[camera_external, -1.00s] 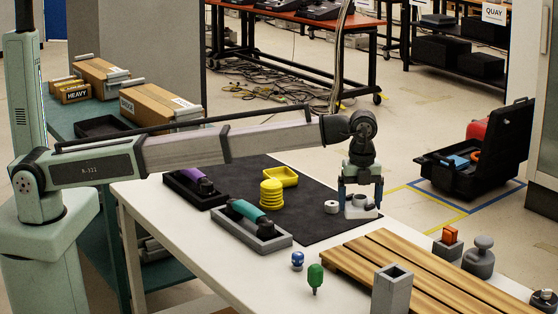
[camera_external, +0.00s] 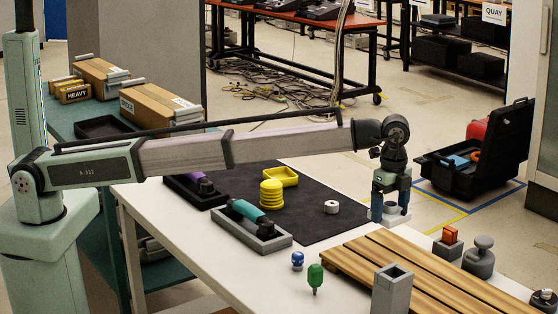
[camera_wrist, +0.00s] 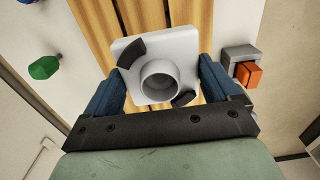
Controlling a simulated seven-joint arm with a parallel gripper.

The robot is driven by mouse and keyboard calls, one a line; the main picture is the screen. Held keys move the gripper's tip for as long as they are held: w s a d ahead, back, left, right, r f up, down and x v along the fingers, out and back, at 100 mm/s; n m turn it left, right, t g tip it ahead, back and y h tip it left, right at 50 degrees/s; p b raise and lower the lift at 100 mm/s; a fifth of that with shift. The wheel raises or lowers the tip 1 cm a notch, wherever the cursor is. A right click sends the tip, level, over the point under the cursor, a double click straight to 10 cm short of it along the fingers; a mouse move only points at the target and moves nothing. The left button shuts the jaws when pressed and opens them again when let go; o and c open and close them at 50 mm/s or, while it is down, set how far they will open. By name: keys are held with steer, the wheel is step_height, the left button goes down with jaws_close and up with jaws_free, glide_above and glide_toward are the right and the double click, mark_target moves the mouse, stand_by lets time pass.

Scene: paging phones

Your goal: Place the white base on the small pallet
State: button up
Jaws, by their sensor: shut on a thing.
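The white base (camera_wrist: 180,50) is a square plate with a round hollow socket and dark curved marks. My gripper (camera_wrist: 160,85) is shut on it, with a blue finger at each side of the plate. The small pallet (camera_external: 400,262) is made of wooden slats and lies on the white table. In the wrist view the pallet (camera_wrist: 96,22) shows beneath and behind the base.
A grey square tube (camera_external: 392,292) stands at the pallet's near side. A red block in a grey holder (camera_external: 449,240) and a grey knobbed piece (camera_external: 479,258) stand along its right side. Blue (camera_external: 297,259) and green (camera_external: 315,278) knobs stand left. A white ring (camera_external: 331,207) lies on the black mat.

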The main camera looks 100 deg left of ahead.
mark_target(386, 253)
steer(key=shift+f, duration=4.75)
steer(key=shift+f, duration=0.1)
steer(key=o, duration=1)
step_height(386, 253, up, 12)
steer(key=shift+r, duration=0.1)
